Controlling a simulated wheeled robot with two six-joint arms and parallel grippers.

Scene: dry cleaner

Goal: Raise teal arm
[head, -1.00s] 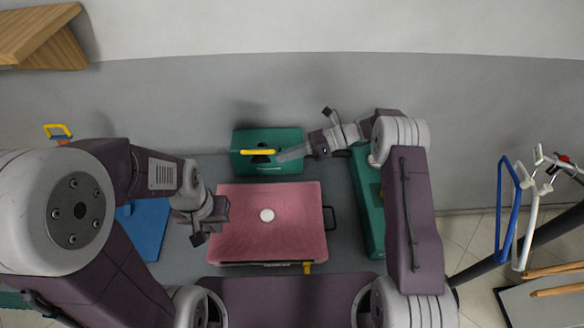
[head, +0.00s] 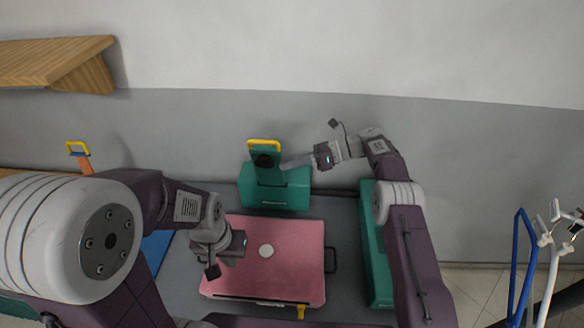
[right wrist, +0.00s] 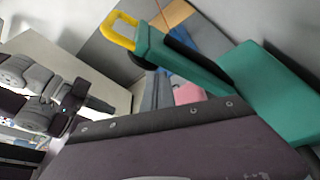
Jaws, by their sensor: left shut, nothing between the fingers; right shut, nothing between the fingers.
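The teal arm (head: 266,172) with a yellow handle (head: 264,142) stands raised from its teal base (head: 285,197) at the back of the table. In the right wrist view the teal arm (right wrist: 180,55) slants up from the base (right wrist: 270,95), its yellow handle (right wrist: 123,30) at the free end. My right gripper (head: 286,164) is shut and empty, its tip close beside the arm's right side; I cannot tell whether they touch. My left gripper (head: 214,268) is shut and empty, over the left edge of the pink board.
An orange piece with a yellow handle (head: 78,149) is at far left. A wooden shelf (head: 55,62) hangs upper left; hangers (head: 522,262) are at right.

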